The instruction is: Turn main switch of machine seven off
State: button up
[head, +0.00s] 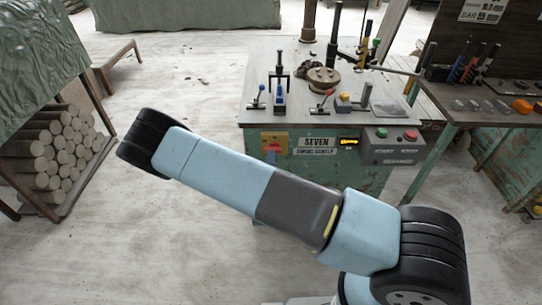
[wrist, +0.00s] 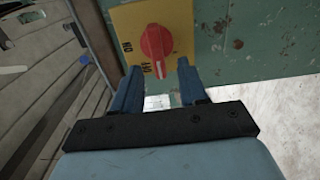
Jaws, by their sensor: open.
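Machine seven (head: 318,160) is a worn green cabinet with a SEVEN label on its front. Its main switch is a red rotary knob (wrist: 156,42) on a yellow plate (wrist: 120,22) marked ON and OFF; the plate also shows in the head view (head: 268,139). The knob's white pointer is at its lower end in the wrist view, close to the OFF lettering. My gripper (wrist: 159,67) is open, its two blue fingers apart at either side of the knob's lower end. I cannot tell whether they touch it. In the head view my arm hides most of the gripper.
A grey box with red and green buttons (head: 396,144) is on the cabinet front, right of the label. Tools stand on the machine's top. Floor between is clear.

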jog(key=s, duration=0.9)
jog(key=shift+s+a, duration=0.2)
jog(key=shift+s, duration=0.05)
jog(key=w+r+m+g, duration=0.3)
jog(key=r+m+g, duration=0.2)
jog(key=r+m, duration=0.15)
jog(key=w+r+m+g, duration=0.4)
jog(key=r+m, duration=0.2)
jog(key=r, duration=0.2)
jog(key=s+d+r+m+g+y, duration=0.1)
jog(key=s+d+r, duration=0.15)
jog(key=r, duration=0.55)
jog(key=s+d+r+m+g+y, duration=0.1)
jog(key=d+r+y, duration=0.15)
jog(key=r, duration=0.55)
jog(key=s+d+r+m+h, duration=0.1)
jog(key=s+d+r, duration=0.7)
jog(key=s, duration=0.3)
jog(key=s+d+r+m+g+h, duration=0.1)
jog(key=s+d+r+m+h, duration=0.1)
jog(key=s+d+r, duration=0.6)
jog(key=s+r, duration=0.2)
jog(key=s, duration=0.2)
jog(key=shift+s+d+r, duration=0.15)
jog(key=shift+d, duration=0.1)
